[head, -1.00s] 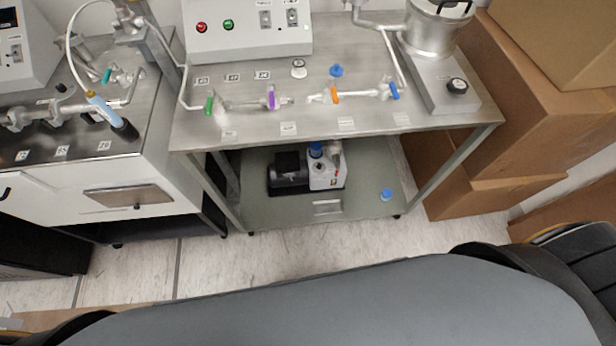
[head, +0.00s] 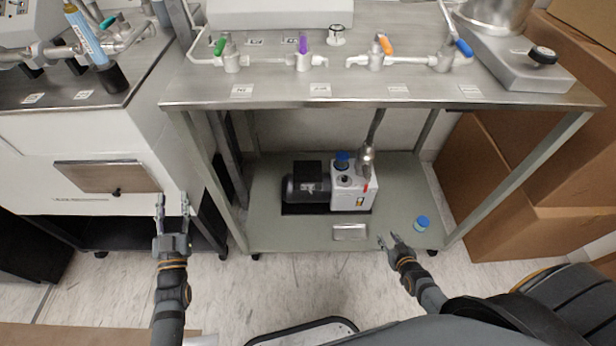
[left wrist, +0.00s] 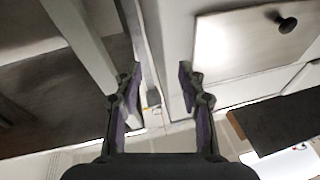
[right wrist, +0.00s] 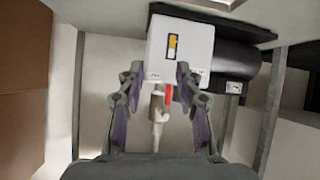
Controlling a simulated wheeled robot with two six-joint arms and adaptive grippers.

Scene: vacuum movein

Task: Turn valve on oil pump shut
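The oil pump (head: 350,188), a white box with a black motor, sits on the lower shelf of the cart in the head view. A red valve handle (head: 366,187) shows on its right side, below a grey metal fitting. In the right wrist view the pump (right wrist: 182,45) is beyond my fingers, and the red handle (right wrist: 168,94) shows between the fingertips. My right gripper (head: 388,240) is open and empty at the shelf's front edge, apart from the pump. My left gripper (head: 172,205) is open and empty in front of the white cabinet at left.
A small blue-capped jar (head: 421,223) stands on the shelf (head: 290,236) near my right gripper. Cart legs and the tabletop (head: 400,92) with several valves frame the shelf opening. Cardboard boxes (head: 520,215) stand at right. The shelf front is mostly clear.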

